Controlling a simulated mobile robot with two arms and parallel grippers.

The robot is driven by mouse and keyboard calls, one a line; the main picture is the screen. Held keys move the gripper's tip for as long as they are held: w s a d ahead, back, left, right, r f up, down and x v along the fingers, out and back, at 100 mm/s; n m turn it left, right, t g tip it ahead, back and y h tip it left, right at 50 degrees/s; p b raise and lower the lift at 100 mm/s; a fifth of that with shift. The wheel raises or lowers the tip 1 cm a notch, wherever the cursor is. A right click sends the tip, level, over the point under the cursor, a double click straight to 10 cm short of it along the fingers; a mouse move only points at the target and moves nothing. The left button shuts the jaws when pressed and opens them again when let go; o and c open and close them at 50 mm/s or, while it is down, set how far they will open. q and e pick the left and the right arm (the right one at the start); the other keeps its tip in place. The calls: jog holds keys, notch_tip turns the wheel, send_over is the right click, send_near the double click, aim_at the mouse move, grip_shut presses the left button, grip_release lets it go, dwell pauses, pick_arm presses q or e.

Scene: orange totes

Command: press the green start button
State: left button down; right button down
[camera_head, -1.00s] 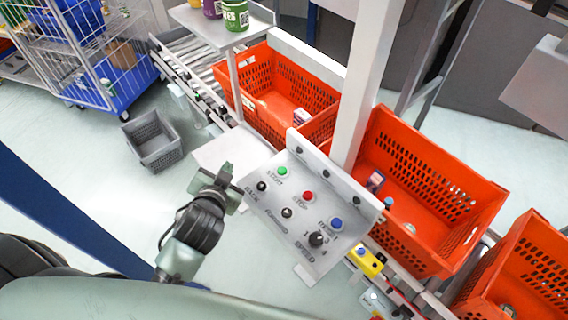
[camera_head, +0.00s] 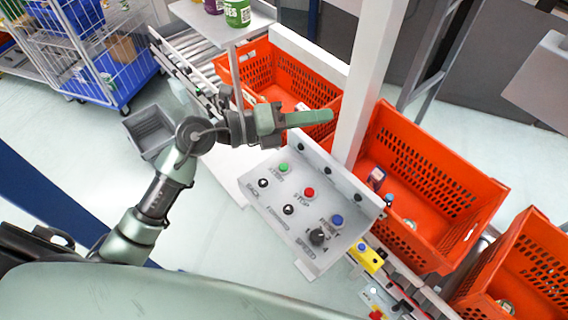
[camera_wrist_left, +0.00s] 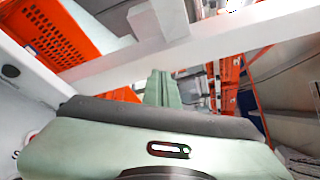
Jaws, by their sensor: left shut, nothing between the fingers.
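The green start button (camera_head: 283,168) sits at the upper left of the tilted grey control panel (camera_head: 268,207). The red stop button (camera_head: 309,194) and the blue reset button (camera_head: 337,220) are further right and lower on it. My left gripper (camera_head: 328,116) is shut and empty. It is above and beyond the panel's back edge in the head view, pointing right, apart from the start button. My right gripper is not in view.
Orange totes (camera_head: 425,155) stand on the conveyor behind and right of the panel. A white post (camera_head: 362,85) rises just right of my left fingertips. A grey crate (camera_head: 150,131) is on the floor at left. A yellow box (camera_head: 367,257) with a blue button is below right.

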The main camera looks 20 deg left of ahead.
pick_arm(q)
jog(key=a+f+m+g+y, duration=0.2)
jog(key=a+f+y, duration=0.1)
jog(key=f, duration=0.3)
jog(key=g+y, duration=0.1)
jog(key=y, duration=0.3)
send_over(280, 167)
notch_tip(280, 167, down, 4)
jog(key=shift+r, duration=0.25)
jog(key=shift+f, duration=0.1)
notch_tip(280, 167, down, 9)
jog(key=b, duration=0.6)
jog(key=shift+b, duration=0.35)
jog(key=shift+s, duration=0.1)
dwell(0.5)
jog(key=shift+f+b, duration=0.2)
jog(key=shift+b, duration=0.1)
